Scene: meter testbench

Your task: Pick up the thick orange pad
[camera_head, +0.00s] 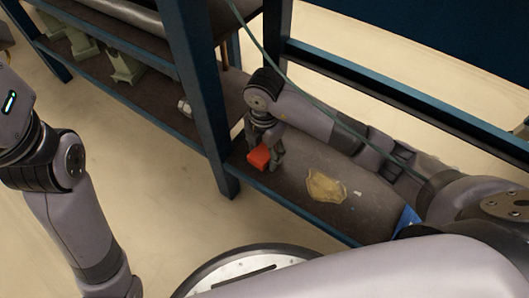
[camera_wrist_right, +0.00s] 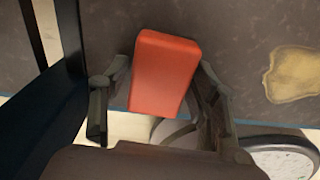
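The orange pad (camera_head: 259,157) is a thick red-orange block at the lower shelf, near the blue post. In the right wrist view the pad (camera_wrist_right: 165,75) sits between the two fingers of my right gripper (camera_wrist_right: 166,78). The fingers meet its left and right sides, so the gripper looks shut on it. In the head view my right gripper (camera_head: 265,146) points down at the pad and partly covers it. I cannot tell whether the pad's underside touches the shelf. My left arm shows at the left, but its gripper is out of view.
The dark lower shelf (camera_head: 295,205) has a blue front edge. A tan patch (camera_head: 325,187) lies right of the pad. A blue upright post (camera_head: 204,95) stands close on the left. Pale green stands (camera_head: 122,62) sit farther left.

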